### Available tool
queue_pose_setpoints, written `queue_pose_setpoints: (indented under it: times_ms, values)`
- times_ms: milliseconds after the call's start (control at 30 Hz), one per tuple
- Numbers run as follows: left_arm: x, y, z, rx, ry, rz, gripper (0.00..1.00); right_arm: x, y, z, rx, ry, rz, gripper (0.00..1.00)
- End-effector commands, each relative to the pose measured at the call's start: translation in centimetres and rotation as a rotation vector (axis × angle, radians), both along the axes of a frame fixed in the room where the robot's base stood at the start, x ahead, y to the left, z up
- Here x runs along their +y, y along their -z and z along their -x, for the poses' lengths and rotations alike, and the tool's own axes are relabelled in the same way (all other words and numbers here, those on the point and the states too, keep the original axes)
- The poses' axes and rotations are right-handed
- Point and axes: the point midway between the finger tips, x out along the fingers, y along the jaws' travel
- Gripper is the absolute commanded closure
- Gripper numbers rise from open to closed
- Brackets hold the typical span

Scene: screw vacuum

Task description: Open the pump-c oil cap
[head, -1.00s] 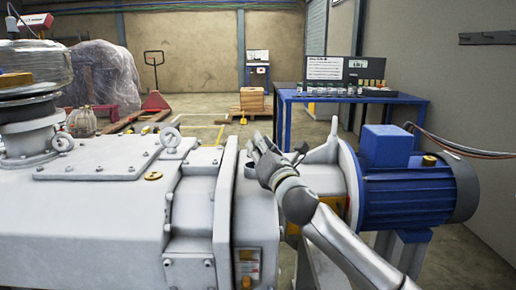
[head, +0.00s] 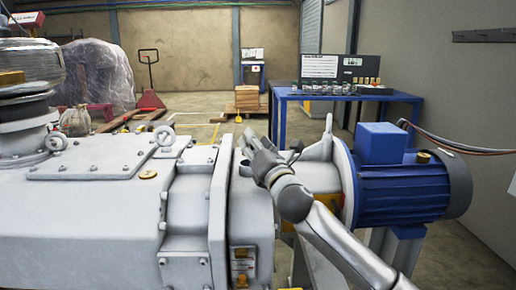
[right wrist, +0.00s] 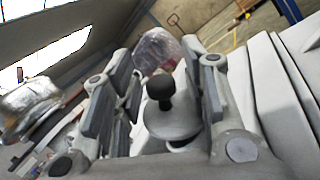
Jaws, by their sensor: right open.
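The grey pump (head: 80,220) fills the left and middle of the head view. A small brass cap (head: 148,174) sits on its top face; no label shows whether it is the oil cap. My right gripper (head: 245,150) is over the right end of the pump housing, to the right of the brass cap and apart from it. In the right wrist view my right gripper (right wrist: 160,85) is open, its fingers apart. A dark knob on a grey round base (right wrist: 160,88) shows between them; I cannot tell what it is. My left gripper is not in view.
Eyebolts (head: 163,139) stand up from the pump top. A blue motor (head: 405,195) is at the right end. A blue table (head: 400,98) with bottles stands behind. A flanged, wrapped stack (head: 25,100) rises at the left. The floor behind is partly clear.

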Motion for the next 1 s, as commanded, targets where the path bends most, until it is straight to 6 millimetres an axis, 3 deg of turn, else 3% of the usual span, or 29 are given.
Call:
queue_pose_setpoints:
  times_ms: [233,700,1000]
  values:
    - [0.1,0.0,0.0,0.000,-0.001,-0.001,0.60,-0.7,0.6,1.8,0.001,0.000,0.001,0.59]
    - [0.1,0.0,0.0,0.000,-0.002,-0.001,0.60,-3.1,2.3,9.2,0.001,-0.001,0.002,0.59]
    - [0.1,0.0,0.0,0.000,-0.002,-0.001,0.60,-3.7,2.7,11.0,0.000,0.000,-0.001,0.59]
